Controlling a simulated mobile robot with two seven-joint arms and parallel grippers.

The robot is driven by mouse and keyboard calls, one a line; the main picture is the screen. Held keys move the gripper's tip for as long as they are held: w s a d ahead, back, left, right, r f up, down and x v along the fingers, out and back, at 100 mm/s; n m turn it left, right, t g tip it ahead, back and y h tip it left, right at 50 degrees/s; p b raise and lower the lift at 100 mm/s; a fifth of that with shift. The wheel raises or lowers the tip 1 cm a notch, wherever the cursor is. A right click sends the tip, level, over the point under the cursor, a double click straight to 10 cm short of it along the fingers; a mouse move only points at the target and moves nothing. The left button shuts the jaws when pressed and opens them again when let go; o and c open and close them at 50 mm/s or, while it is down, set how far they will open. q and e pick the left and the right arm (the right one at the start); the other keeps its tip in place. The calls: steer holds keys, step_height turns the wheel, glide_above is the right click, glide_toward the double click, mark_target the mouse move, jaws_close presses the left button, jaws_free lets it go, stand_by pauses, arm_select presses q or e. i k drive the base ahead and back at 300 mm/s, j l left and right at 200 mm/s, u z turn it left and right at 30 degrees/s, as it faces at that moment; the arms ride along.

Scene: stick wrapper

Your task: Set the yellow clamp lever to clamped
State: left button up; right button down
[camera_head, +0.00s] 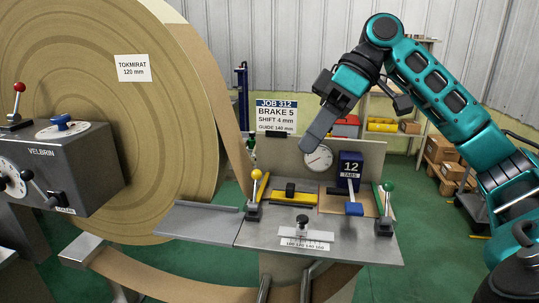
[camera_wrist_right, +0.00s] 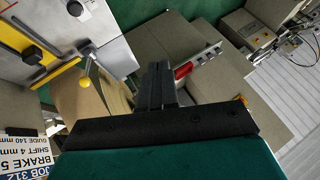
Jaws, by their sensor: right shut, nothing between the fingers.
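The yellow clamp lever (camera_head: 257,174) stands at the left side of the grey worktable, its round yellow knob up on a thin stem that leans slightly right from a dark base. Its yellow knob also shows in the right wrist view (camera_wrist_right: 88,53), left of the fingers. My right gripper (camera_head: 307,146) is in the air above the table's back edge, up and to the right of the lever and apart from it. Its dark fingers are shut and empty; they show in the right wrist view (camera_wrist_right: 157,84). My left gripper is not in view.
A green-knobbed lever (camera_head: 388,188) stands at the table's right side. A yellow-and-black bar (camera_head: 294,195), a blue counter marked 12 (camera_head: 350,168) and a gauge (camera_head: 318,158) sit between. A large paper roll (camera_head: 150,110) and a grey control box (camera_head: 70,165) are at left.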

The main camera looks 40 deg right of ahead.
mark_target(257, 174)
steer(key=i+l, duration=0.3)
steer(key=l, duration=0.15)
steer(key=i+l, duration=0.3)
steer(key=l, duration=0.15)
